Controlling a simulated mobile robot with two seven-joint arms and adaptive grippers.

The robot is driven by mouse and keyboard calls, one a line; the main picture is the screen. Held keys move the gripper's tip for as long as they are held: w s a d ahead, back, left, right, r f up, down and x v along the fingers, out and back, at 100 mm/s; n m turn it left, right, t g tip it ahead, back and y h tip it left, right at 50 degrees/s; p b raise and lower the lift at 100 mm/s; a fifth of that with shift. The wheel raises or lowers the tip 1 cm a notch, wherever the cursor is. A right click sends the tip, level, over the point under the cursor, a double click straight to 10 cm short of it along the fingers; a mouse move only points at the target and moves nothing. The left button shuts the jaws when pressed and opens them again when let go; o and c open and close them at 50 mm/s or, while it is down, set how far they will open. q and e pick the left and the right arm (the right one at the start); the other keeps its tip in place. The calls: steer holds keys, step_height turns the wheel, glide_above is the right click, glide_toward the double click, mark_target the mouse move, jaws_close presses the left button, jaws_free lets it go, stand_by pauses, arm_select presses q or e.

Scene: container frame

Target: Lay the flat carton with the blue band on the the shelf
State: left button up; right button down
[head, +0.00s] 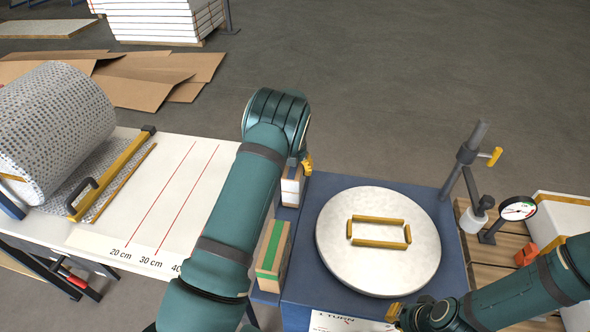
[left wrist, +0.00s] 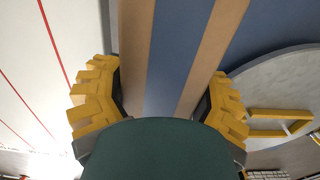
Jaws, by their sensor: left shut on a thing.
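The flat carton with the blue band (left wrist: 175,60) fills the middle of the left wrist view, with brown card on both sides of its band. My left gripper (left wrist: 162,100) is shut on it, a yellow finger at each side. In the head view my left gripper (head: 307,163) is mostly hidden behind my wrist; one yellow finger shows beside a small brown and white box. The held carton cannot be made out clearly there. My right gripper (head: 394,312) is at the bottom edge, mostly hidden by its own arm; its opening cannot be told. I cannot identify a shelf with certainty.
A carton with a green band (head: 272,248) stands beside my left forearm. A post and a dial gauge (head: 517,209) stand right. A white marked table (head: 150,205) carries a roll (head: 55,120).

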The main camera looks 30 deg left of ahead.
arm_select(q)
steer(key=shift+r, duration=0.15)
steer(key=o, duration=1.4)
steer(key=shift+f, duration=0.2)
steer(key=shift+c, duration=0.2)
step_height(320, 180, up, 12)
steer(key=shift+r+p, duration=0.2)
steer(key=shift+p, duration=0.3)
